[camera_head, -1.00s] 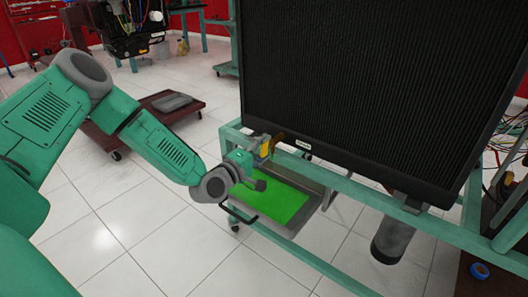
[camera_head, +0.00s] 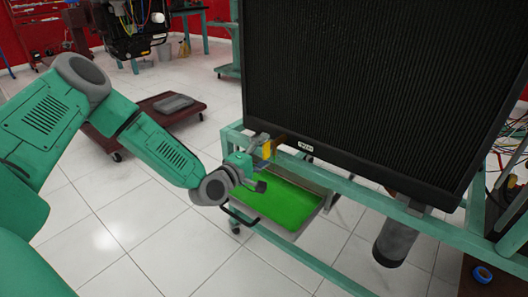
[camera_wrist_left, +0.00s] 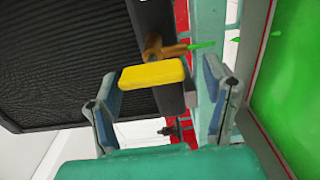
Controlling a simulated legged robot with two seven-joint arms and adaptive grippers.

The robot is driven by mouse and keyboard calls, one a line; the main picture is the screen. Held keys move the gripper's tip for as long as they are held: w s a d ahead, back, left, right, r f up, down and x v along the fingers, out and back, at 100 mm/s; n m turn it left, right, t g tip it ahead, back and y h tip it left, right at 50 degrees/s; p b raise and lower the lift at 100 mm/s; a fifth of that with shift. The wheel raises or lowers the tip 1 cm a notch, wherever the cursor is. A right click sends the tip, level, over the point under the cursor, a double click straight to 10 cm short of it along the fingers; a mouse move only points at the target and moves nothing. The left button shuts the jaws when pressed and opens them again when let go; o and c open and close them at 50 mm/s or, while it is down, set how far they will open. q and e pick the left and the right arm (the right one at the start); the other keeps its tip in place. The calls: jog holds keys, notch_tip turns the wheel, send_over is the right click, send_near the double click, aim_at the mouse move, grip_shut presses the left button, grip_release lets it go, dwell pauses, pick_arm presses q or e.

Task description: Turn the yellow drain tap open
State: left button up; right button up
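The yellow drain tap (camera_head: 267,149) sits at the lower left corner of the black radiator (camera_head: 360,90). In the left wrist view its flat yellow handle (camera_wrist_left: 152,74) lies crosswise in front of a brass body (camera_wrist_left: 163,50). My left gripper (camera_head: 258,168) is at the tap. In the left wrist view its two fingers (camera_wrist_left: 162,88) are spread apart, one on each side of the handle, with visible gaps. Bright green streaks (camera_wrist_left: 202,44) show beside the brass spout; they look like liquid. My right gripper is out of view.
A tray of green liquid (camera_head: 285,203) is below the tap, within the green frame (camera_head: 300,262). A grey cylinder (camera_head: 393,242) hangs under the radiator. A dark red trolley (camera_head: 140,120) stands behind my left arm. A blue tape roll (camera_head: 482,274) lies at lower right.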

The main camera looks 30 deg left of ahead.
pick_arm(q)
jog(key=shift+s+r, duration=0.1)
jog(key=s+a, duration=0.1)
jog(key=s, duration=1)
jog(key=shift+s, duration=0.4)
